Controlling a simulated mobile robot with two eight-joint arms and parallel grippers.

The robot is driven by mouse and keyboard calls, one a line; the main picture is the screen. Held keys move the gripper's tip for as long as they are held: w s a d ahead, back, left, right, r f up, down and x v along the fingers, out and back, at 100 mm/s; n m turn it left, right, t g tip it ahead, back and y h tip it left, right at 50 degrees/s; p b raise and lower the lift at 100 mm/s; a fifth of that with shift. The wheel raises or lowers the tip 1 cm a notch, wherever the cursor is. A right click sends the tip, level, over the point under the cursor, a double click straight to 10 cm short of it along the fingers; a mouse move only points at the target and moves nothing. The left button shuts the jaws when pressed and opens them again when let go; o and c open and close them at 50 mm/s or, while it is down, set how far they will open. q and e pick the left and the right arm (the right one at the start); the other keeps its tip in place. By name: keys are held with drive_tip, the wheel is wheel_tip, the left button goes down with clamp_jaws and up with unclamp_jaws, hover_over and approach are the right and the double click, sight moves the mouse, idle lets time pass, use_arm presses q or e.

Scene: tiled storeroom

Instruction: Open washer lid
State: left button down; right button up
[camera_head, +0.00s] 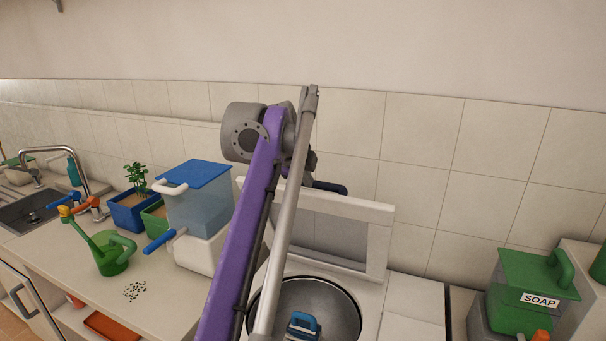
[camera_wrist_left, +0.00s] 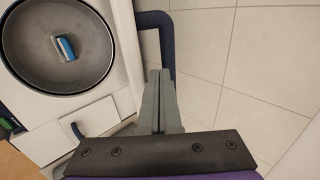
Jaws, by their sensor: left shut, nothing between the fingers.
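The white washer (camera_head: 412,296) stands with its lid (camera_head: 378,214) raised, leaning up near the tiled wall. The round drum opening (camera_head: 345,300) is uncovered, and a small blue item (camera_head: 303,325) lies inside. The lid's dark blue handle (camera_head: 330,187) is at its top edge, partly hidden by my arm; it also shows in the left wrist view (camera_wrist_left: 155,18). My left gripper (camera_wrist_left: 159,72) is shut and empty, close beside the handle; I cannot tell if they touch. In the head view its fingers are hidden behind my purple arm. My right gripper is not in view.
Left of the washer, the counter holds a blue-lidded container (camera_head: 197,200), a green watering can (camera_head: 112,254), planters (camera_head: 131,212) and a sink (camera_head: 28,212). A green soap box (camera_head: 525,292) stands at the right. The tiled wall (camera_head: 420,135) is close behind.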

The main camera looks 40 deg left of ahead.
use_arm(q)
drive_tip(key=shift+x, duration=1.15)
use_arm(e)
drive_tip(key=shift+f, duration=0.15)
